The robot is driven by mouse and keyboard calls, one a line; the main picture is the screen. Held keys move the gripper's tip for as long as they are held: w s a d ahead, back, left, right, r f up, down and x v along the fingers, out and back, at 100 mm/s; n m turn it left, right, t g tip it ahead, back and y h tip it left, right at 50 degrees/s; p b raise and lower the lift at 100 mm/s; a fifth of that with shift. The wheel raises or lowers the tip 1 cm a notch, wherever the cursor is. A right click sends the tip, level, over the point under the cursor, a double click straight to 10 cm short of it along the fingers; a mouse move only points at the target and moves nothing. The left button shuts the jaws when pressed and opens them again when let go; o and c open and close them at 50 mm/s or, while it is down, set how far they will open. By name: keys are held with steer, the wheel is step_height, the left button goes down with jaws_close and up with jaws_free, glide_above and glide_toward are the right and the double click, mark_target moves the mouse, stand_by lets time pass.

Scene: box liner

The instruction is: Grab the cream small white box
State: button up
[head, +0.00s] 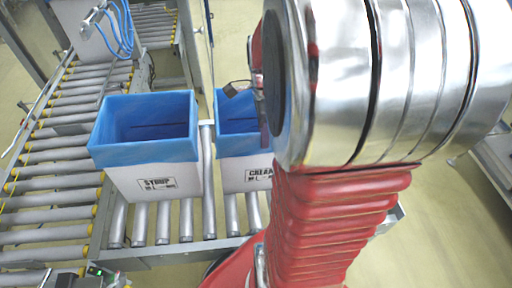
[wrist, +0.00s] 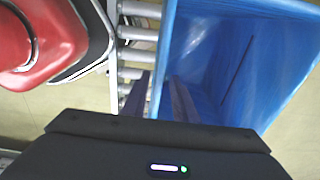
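The cream box (head: 243,178) is a white box marked "CREAM" with a blue liner folded over its rim (head: 232,146). It stands on the rollers in the head view, its right side hidden behind my arm. Part of my dark gripper (head: 240,89) shows above its far rim. In the wrist view a blue-lined box (wrist: 235,55), apparently this one, fills the right side. My gripper (wrist: 159,77) is open there, with one finger outside the near wall and one inside the liner. The wall edge lies between the fingers, with gaps visible.
A similar white box marked "SYRUP" (head: 155,183) with a blue liner stands close on the left. A roller conveyor (head: 50,200) runs along the left side. A metal post (head: 207,60) stands behind the boxes. Rollers (wrist: 138,52) also show beside the box in the wrist view.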

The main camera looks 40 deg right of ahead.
steer(key=shift+c, duration=0.2)
jaws_close()
stand_by(1.1)
